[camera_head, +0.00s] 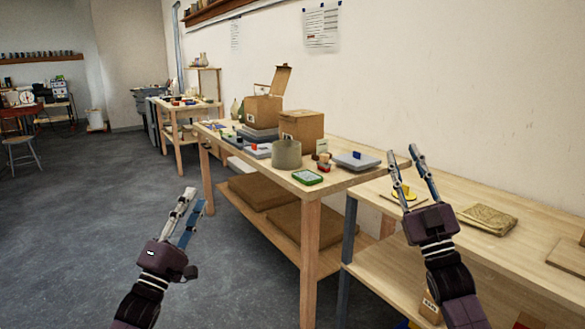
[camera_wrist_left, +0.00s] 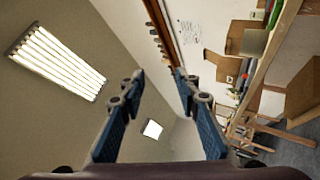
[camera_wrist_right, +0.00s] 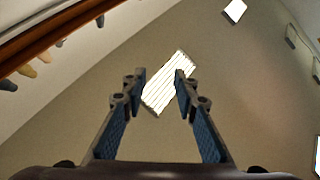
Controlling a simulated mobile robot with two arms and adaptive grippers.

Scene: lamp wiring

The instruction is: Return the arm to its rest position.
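My left gripper (camera_head: 187,216) is raised over the open floor, left of the wooden tables in the head view. Its fingers stand apart in the left wrist view (camera_wrist_left: 160,85), with nothing between them. My right gripper (camera_head: 404,164) is raised in front of the right-hand table, its fingers pointing up. Its fingers are also apart and empty in the right wrist view (camera_wrist_right: 160,85), which faces the ceiling. Neither gripper touches an object in view.
A wooden table (camera_head: 335,181) carries cardboard boxes (camera_head: 302,130), a grey-green cylinder (camera_head: 287,154) and a green item (camera_head: 307,177). The floor (camera_head: 75,230) at left is clear.

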